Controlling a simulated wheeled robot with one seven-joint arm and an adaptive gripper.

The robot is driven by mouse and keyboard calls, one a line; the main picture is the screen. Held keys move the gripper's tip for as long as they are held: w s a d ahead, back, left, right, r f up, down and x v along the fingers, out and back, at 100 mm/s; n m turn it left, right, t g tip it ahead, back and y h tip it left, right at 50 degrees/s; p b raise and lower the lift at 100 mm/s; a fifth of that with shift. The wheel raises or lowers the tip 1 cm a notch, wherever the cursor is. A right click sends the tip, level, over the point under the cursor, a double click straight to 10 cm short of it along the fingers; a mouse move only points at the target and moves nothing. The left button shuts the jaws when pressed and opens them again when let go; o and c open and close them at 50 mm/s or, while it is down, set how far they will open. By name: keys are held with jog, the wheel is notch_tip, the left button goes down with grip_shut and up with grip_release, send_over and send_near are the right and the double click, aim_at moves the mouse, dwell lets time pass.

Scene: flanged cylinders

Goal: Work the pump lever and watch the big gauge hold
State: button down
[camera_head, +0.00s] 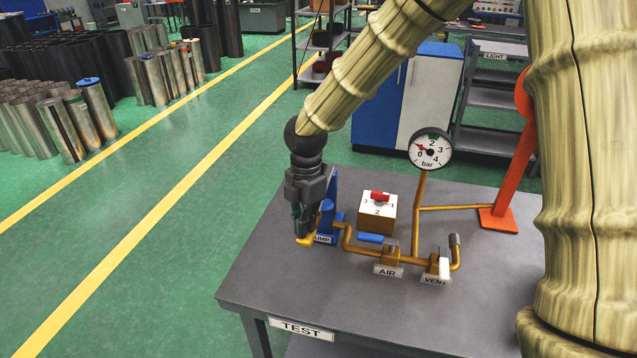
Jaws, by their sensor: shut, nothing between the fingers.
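The blue pump (331,207) stands near the left edge of the table, partly behind my gripper. My gripper (304,232) points down in front of it, shut and empty. A yellow piece (306,241) shows at its fingertips; I cannot tell whether it is the pump lever or pipe, nor whether the fingers touch it. The lever is otherwise not clearly visible. The big round gauge (430,149) stands on a yellow pipe behind. Its red needle points up-left, toward the low end of the bar scale, away from the green band near 2.
An orange stand (508,185) rises at the right. The table's front is clear.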

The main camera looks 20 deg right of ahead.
jog(key=shift+f, duration=0.25)
jog(key=shift+r, duration=0.1)
jog(key=shift+r+p, duration=0.55)
jog(key=shift+p, duration=0.25)
jog(key=shift+w+d+r+p, duration=0.1)
jog(key=shift+w+r+p, duration=0.05)
jog(key=shift+r+p, duration=1.25)
jog(key=shift+r, duration=0.1)
